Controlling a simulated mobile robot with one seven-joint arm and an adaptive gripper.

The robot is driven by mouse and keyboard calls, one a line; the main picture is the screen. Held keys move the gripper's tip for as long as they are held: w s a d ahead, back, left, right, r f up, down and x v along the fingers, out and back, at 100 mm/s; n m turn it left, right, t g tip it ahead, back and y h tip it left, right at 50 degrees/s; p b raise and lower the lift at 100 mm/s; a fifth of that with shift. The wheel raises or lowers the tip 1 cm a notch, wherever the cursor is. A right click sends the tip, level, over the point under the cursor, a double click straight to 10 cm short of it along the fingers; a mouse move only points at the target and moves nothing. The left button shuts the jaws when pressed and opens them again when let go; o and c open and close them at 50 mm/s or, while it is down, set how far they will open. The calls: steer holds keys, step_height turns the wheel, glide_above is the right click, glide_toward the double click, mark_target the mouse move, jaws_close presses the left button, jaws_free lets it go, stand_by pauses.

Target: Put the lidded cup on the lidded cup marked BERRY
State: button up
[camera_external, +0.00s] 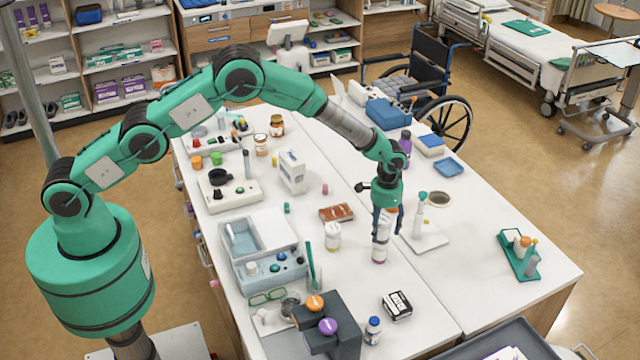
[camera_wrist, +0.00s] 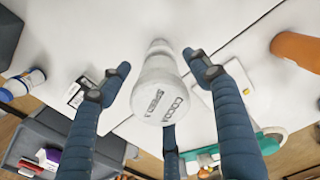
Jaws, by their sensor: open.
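A pale lidded cup (camera_wrist: 160,95) stands upright between my spread fingers in the wrist view. Dark lettering on it appears to read COCOA, with a second line that I cannot read surely. My gripper (camera_wrist: 157,62) is open around it, with gaps on both sides. An orange disc (camera_external: 315,302) and a purple disc (camera_external: 327,326) lie on a dark stepped block (camera_external: 347,310). I cannot read BERRY on anything.
A toothbrush stand (camera_external: 428,240) is close right of the cup. A white jar (camera_external: 333,237) stands left, a black-and-white box (camera_external: 397,305) and a white-blue bottle (camera_external: 373,330) in front. An orange object (camera_wrist: 297,50) shows at the wrist view's right.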

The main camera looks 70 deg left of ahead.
steer(key=shift+r, duration=0.1)
step_height(320, 180, up, 12)
steer(key=shift+r+b, duration=0.1)
steer(key=shift+b, duration=0.7)
stand_by(0.4)
